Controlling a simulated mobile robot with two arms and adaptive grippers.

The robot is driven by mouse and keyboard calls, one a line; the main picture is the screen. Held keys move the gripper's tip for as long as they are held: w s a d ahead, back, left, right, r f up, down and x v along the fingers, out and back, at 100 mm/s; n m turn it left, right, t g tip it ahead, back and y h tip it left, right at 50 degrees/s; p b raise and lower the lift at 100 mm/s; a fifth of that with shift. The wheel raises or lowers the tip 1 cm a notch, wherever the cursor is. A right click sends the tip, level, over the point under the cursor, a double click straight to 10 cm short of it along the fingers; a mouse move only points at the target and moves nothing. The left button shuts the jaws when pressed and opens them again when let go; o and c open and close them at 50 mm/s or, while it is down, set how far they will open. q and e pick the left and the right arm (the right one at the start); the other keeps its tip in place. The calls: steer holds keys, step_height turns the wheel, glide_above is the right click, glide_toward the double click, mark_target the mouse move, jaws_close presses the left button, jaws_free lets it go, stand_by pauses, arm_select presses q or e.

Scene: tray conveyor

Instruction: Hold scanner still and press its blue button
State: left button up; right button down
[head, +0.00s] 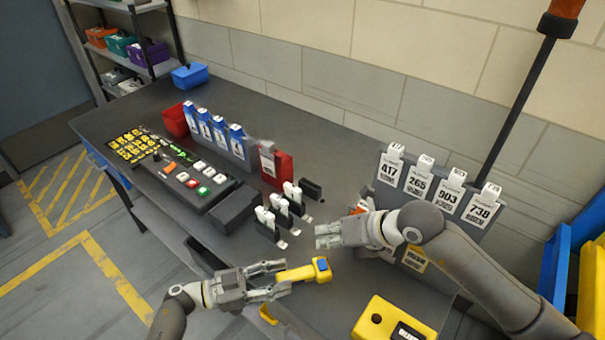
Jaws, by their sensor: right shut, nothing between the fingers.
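The yellow scanner (302,273) is in the lower middle of the head view, held above the desk's front edge. Its blue button (322,264) faces up at the right end of the scanner. My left gripper (285,278) is shut on the scanner's left part, with one finger on each side; the part between the fingers is partly hidden. My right gripper (320,237) is shut and empty. It is above and apart from the scanner's button end, with its fingertips pointing left.
A control panel (165,160) and blue boxes (212,132) stand on the desk at left. White-topped black items (285,205) stand left of my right gripper. Numbered white tags (422,178) hang on a grey rack at right. A yellow device (380,318) lies at front right.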

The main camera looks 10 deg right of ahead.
arm_select(q)
steer(key=shift+o, duration=1.3)
